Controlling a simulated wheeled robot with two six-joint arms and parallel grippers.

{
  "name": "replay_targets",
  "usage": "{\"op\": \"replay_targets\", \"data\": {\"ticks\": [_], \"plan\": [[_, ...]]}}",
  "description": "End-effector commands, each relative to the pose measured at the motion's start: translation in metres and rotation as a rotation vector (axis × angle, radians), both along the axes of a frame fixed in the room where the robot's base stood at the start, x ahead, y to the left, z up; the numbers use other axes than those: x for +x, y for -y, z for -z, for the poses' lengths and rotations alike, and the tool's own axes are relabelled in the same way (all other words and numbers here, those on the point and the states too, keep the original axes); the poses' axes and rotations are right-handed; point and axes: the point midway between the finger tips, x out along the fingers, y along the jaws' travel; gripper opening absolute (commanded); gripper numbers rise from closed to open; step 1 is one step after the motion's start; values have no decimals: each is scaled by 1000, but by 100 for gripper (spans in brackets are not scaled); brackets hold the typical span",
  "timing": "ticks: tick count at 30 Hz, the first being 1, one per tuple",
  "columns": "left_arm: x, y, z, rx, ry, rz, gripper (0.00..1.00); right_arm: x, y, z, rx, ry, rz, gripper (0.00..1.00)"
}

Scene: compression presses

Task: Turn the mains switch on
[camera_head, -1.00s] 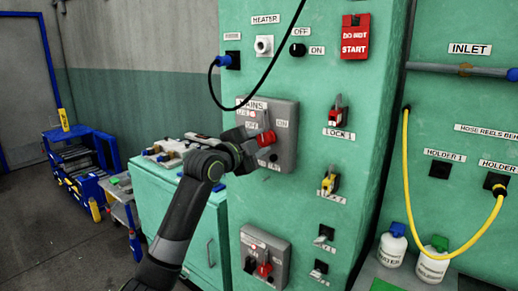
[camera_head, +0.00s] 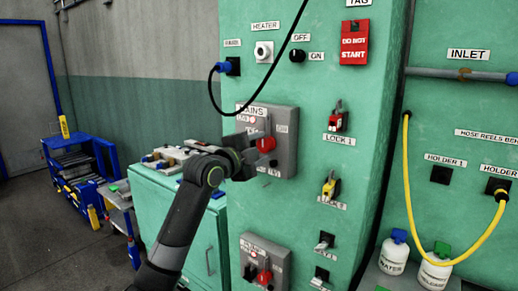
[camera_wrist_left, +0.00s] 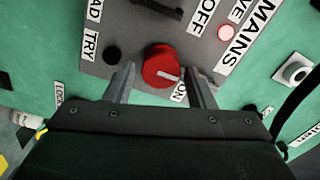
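The mains switch box (camera_head: 289,112) is a grey panel on the green cabinet, labelled MAINS, OFF and ON. A red lamp (camera_wrist_left: 226,33) glows beside the MAINS label. My left gripper (camera_head: 250,156) is at the box. In the wrist view its fingers (camera_wrist_left: 160,80) are apart on both sides of the knob, with small gaps. My right gripper is out of view.
A second grey switch box (camera_head: 275,248) sits below on the same cabinet. Locks (camera_head: 339,120) and (camera_head: 330,187) hang to the right. A black cable (camera_head: 272,68) loops above the box. A cluttered bench (camera_head: 150,200) stands behind my left arm.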

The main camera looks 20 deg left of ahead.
Motion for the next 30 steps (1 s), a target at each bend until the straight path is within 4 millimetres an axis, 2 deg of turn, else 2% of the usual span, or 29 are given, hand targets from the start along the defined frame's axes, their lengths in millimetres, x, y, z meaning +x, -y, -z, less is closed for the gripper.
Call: {"op": "replay_targets", "data": {"ticks": [10,14,20,30], "plan": [[-1,0,-1,-3,1,0,57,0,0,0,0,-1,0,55],[-7,-3,0,-2,1,-1,57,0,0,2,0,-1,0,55],[-34,-13,1,0,4,-2,57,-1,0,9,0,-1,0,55],[-97,-37,1,3,4,-3,57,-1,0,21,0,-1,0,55]]}}
